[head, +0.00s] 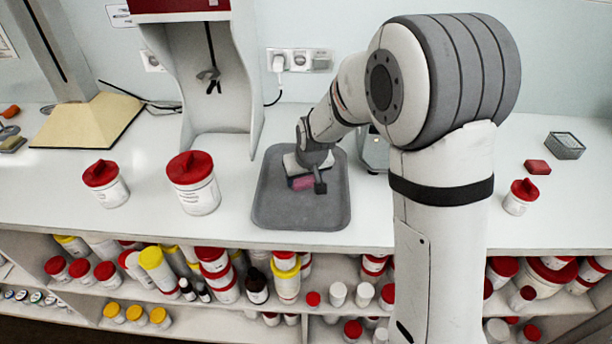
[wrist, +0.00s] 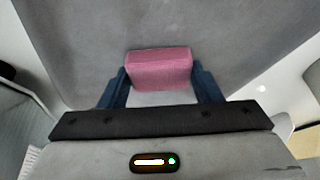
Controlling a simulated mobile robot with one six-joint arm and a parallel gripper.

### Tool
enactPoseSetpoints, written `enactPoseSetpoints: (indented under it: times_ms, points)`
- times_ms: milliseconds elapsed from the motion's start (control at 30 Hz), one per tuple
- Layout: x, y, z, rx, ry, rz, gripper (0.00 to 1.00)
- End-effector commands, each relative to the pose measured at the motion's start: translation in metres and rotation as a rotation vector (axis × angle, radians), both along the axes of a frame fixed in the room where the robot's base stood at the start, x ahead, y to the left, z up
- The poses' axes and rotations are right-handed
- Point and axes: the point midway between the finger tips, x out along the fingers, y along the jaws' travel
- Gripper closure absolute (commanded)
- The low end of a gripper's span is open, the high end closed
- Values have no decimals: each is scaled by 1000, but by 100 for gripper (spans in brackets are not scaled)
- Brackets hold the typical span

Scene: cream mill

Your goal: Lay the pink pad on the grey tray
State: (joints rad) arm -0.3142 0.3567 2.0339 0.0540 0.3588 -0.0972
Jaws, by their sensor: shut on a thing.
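The grey tray (head: 330,212) lies on the white counter in the middle of the head view. Its grey floor (wrist: 80,40) fills most of the wrist view. The pink pad (wrist: 160,68) is held between the two dark blue fingers of my gripper (wrist: 160,90). I cannot tell whether the pad touches the tray.
Two white jars with red lids (head: 193,183) (head: 105,184) stand left of the tray. To the right are a small red-lidded jar (head: 520,197), a red block (head: 537,167) and a grey wire-like box (head: 564,146). Shelves full of containers lie below the counter.

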Motion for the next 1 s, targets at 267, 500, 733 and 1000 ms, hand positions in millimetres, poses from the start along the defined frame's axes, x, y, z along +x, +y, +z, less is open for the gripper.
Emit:
enactPoseSetpoints:
  times_ms: [267,500,733,1000]
  points:
    - [0,0,-3,0,-2,-1,71]
    - [0,-1,-5,0,-2,-1,34]
    - [1,-1,-5,1,-2,-2,20]
    - [1,-1,0,1,-2,-2,20]
